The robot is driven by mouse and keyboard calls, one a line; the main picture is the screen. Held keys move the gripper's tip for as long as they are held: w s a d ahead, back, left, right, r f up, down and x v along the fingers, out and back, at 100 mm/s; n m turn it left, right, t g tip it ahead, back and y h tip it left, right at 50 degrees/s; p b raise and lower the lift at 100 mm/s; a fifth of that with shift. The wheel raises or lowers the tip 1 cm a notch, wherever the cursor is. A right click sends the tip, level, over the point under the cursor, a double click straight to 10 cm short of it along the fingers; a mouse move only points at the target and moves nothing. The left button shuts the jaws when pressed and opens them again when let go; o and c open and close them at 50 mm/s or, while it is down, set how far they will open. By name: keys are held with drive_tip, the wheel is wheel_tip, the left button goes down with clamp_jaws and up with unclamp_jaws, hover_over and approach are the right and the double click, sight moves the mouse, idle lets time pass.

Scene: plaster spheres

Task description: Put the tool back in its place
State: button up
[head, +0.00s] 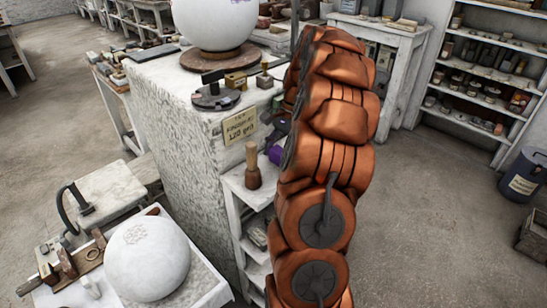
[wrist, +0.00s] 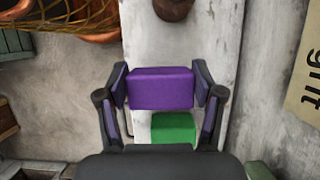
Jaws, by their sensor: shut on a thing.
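A purple block (wrist: 160,88) is between the two dark fingers of my gripper (wrist: 161,90) in the wrist view, and the fingers are shut on its two ends. In the head view the purple block (head: 276,154) shows only in part, beside the shelf unit and left of my orange arm, which hides most of my gripper. A green block (wrist: 173,128) lies on a pale surface below the purple block in the wrist view. I cannot tell how high the purple block is above that surface.
A wooden mallet (head: 252,170) stands on the white shelf unit (head: 238,193). A yellow sign (head: 240,126) is on the plaster pedestal (head: 172,120), which bears a large white sphere (head: 216,22). Another white sphere (head: 148,258) sits at lower left.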

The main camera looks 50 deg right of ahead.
sight(273, 162)
drive_tip(key=shift+w+a+f, duration=0.1)
drive_tip(key=shift+w+a, duration=0.1)
drive_tip(key=shift+w, duration=0.55)
wheel_tip(273, 162, down, 3)
drive_tip(key=shift+r+p, duration=0.2)
drive_tip(key=shift+p, duration=0.65)
drive_tip(key=shift+f, duration=0.45)
drive_tip(key=o, duration=1.2)
drive_tip(key=shift+o, duration=0.2)
drive_tip(key=shift+d+r, duration=0.1)
drive_tip(key=b+v, duration=0.3)
drive_tip(key=v, duration=0.6)
drive_tip(key=shift+r, duration=0.15)
drive_tip(key=shift+p+v, duration=0.6)
drive_tip(key=shift+v, duration=0.7)
